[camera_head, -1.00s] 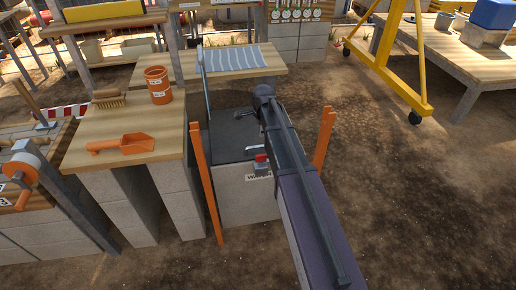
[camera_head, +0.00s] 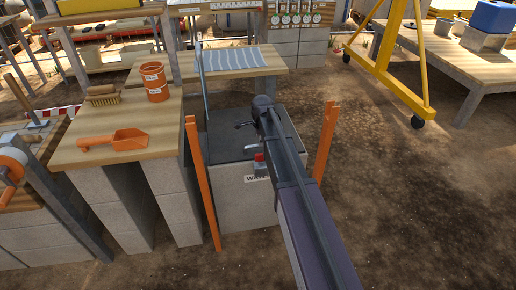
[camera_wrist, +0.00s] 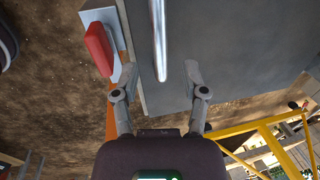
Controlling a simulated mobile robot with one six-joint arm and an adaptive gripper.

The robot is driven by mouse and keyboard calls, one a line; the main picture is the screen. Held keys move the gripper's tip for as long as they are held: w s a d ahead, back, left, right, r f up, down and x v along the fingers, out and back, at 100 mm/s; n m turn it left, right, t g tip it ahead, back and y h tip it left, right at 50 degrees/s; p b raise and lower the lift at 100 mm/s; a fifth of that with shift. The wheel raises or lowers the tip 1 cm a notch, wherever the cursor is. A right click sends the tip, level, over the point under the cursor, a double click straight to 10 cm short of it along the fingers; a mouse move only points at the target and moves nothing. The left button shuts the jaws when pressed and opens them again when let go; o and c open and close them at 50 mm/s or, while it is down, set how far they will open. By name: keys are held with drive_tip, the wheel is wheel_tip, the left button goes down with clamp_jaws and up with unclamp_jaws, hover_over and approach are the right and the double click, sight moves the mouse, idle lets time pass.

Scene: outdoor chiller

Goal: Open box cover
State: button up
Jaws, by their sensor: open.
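The box (camera_head: 240,205) is a pale grey block with a dark flat cover (camera_head: 225,145) on top, which looks shut. A red-handled latch (camera_head: 259,162) sits at its front edge above a partly hidden label. My gripper (camera_head: 243,124) is over the cover, with my arm hiding its right part. In the wrist view, my open gripper (camera_wrist: 160,78) has one finger on each side of a shiny metal bar handle (camera_wrist: 160,35) over the dark cover (camera_wrist: 225,45). I cannot tell whether the fingers touch it. The red latch handle (camera_wrist: 98,48) is left of the fingers.
Orange posts stand left (camera_head: 202,180) and right (camera_head: 326,138) of the box. A yellow frame (camera_head: 390,70) stands at right. Open ground lies right.

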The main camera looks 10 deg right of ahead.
drive_tip(key=shift+w+f+b, duration=0.2)
drive_tip(key=shift+f+b, duration=0.5)
drive_tip(key=shift+f, duration=0.15)
drive_tip(key=shift+w+f+b, duration=0.15)
drive_tip(key=shift+f+b, duration=0.55)
drive_tip(key=shift+f, duration=0.15)
